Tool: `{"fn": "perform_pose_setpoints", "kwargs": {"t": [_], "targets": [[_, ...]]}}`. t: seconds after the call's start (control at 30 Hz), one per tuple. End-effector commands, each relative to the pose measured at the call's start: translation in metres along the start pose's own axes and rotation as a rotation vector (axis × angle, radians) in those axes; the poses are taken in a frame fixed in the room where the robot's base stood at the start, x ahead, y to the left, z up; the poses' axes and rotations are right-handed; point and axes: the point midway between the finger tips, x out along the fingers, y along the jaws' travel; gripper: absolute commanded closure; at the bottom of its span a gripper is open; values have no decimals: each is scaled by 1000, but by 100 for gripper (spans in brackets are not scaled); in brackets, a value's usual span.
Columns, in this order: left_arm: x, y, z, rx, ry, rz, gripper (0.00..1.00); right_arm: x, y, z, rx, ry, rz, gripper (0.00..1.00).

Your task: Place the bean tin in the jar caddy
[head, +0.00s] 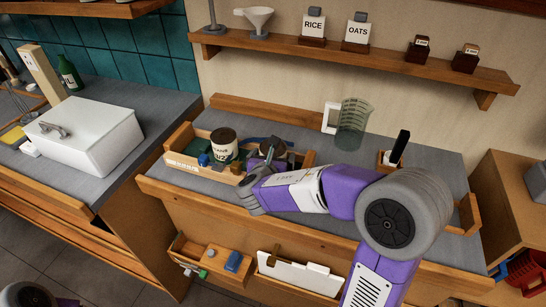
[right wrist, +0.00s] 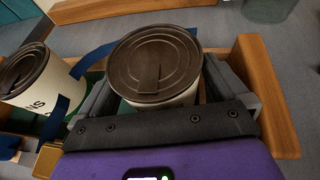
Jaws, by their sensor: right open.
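The jar caddy is a wooden open box (head: 205,171) on the grey counter. A cream tin with a dark lid and black lettering (head: 222,150) stands in its left part; it also shows at the left of the right wrist view (right wrist: 35,78). A second dark-lidded tin (right wrist: 155,62) stands near the caddy's wooden wall, between the fingers of my right gripper (right wrist: 165,100). The fingers are open on either side of it; contact is unclear. In the head view my right gripper (head: 262,170) largely hides this tin. Its label is hidden, so I cannot tell which tin holds beans.
A clear measuring beaker (head: 352,125) stands behind my right arm. A small wooden holder with a black-handled item (head: 397,152) is at the right. A white box (head: 85,135) sits on the left counter. Blue and green items lie in the caddy. A shelf (head: 350,60) runs above.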

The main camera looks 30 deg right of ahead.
Motion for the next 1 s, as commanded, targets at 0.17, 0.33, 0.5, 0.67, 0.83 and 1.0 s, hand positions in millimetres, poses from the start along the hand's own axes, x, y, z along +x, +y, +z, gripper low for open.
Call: {"fn": "perform_pose_setpoints", "kwargs": {"t": [0.17, 0.33, 0.5, 0.67, 0.83, 1.0], "targets": [[-7, 2, 0, 0, 0, 0, 57, -14, 1, 4, 0, -1, 4, 0], [-16, 6, 1, 0, 0, 0, 57, -50, 2, 5, -1, -1, 6, 0], [-25, 9, 1, 0, 0, 0, 57, -87, 1, 5, 0, -1, 5, 0], [-30, 11, 1, 0, 0, 0, 57, -110, 1, 4, 0, 0, 3, 0], [-32, 12, 1, 0, 0, 0, 57, -121, 0, 3, 0, 0, 1, 0], [-32, 12, 1, 0, 0, 0, 57, -122, 0, 2, 0, 0, 0, 0]]}}
